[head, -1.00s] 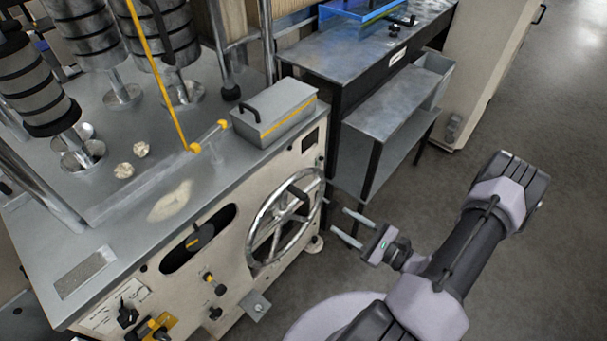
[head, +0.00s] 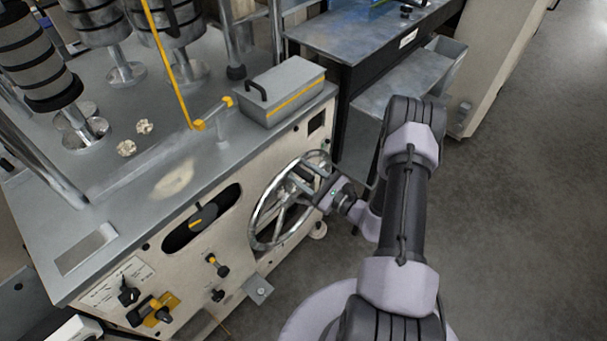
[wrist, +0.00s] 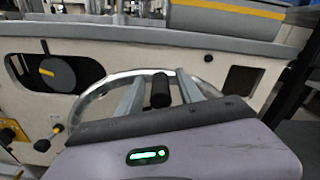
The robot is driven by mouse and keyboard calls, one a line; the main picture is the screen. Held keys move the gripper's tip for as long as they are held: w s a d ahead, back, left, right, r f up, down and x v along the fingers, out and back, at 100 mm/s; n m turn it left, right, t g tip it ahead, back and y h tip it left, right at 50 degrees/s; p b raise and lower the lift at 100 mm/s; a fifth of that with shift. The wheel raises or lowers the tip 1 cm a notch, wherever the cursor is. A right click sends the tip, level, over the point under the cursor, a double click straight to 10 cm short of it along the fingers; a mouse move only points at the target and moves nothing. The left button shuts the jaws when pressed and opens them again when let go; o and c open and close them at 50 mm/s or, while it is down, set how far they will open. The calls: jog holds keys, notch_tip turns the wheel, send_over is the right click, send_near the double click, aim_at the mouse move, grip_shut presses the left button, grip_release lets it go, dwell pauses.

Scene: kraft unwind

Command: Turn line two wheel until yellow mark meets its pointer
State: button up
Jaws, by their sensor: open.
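The silver spoked wheel (head: 254,224) is on the front panel of the cream machine. It also shows in the wrist view (wrist: 84,101), partly hidden behind my gripper. My gripper (head: 311,190) is at the wheel's right side, its fingers pointing at it. In the wrist view its open fingers (wrist: 160,80) stand on either side of a black handle knob (wrist: 160,92); I cannot tell whether they touch it. Left of the wheel, a dark disc with a yellow bar (head: 195,223) sits in an oval slot; the bar also shows in the wrist view (wrist: 46,72).
A grey box with a yellow stripe (head: 283,92) stands on the machine top above the wheel. Knobs (head: 217,264) and a small bracket (head: 259,289) lie below and left of the wheel. A metal bench (head: 375,48) stands behind; the floor at right is clear.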

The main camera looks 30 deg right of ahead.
grip_shut()
dwell(1.4)
